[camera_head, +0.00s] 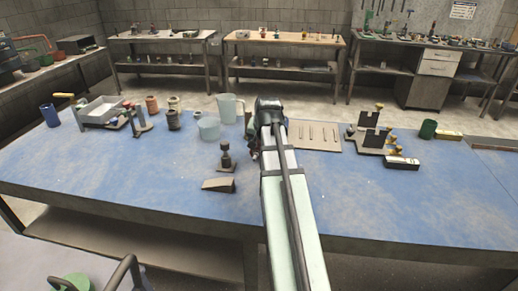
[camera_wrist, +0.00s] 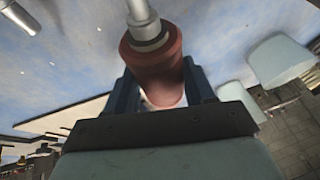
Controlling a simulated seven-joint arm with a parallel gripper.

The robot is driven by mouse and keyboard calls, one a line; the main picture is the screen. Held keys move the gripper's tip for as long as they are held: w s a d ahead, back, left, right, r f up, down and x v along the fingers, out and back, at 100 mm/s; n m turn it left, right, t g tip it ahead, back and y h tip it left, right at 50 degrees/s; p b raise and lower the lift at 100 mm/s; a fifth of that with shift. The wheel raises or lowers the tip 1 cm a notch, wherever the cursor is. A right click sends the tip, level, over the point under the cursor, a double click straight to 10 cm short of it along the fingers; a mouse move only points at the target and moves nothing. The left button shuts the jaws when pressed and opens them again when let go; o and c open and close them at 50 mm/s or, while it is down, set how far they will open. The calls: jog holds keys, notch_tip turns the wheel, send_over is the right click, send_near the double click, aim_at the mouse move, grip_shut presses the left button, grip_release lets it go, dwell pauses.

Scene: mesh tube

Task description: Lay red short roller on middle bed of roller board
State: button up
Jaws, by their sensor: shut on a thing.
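In the wrist view, a red roller (camera_wrist: 152,62) with a grey metal shaft (camera_wrist: 145,22) is held between the two dark blue fingers of my gripper (camera_wrist: 160,85). The shaft points toward the top of the picture, away from my wrist. A flat tan board (camera_head: 315,136) with several long narrow slots lies on the blue table just right of my arm in the head view; it may be the roller board, but its beds are too small to make out. In the head view my own arm hides the fingers and the roller.
Left of my arm stand a clear jug (camera_head: 229,108), a pale bowl (camera_head: 208,128), a dark upright post (camera_head: 226,157) and a grey wedge (camera_head: 219,185). A dark stepped fixture (camera_head: 372,133) and a green cup (camera_head: 428,129) stand right of the board. The table's front right is clear.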

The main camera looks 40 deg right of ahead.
jog(key=shift+f, duration=1.1)
jog(key=shift+f, duration=0.15)
jog(key=o, duration=1)
jog(key=v, duration=1.1)
jog(key=shift+s+r, duration=0.1)
jog(key=shift+r, duration=0.3)
jog(key=shift+s+r, duration=0.1)
jog(key=shift+r, duration=0.1)
jog(key=shift+c, duration=0.5)
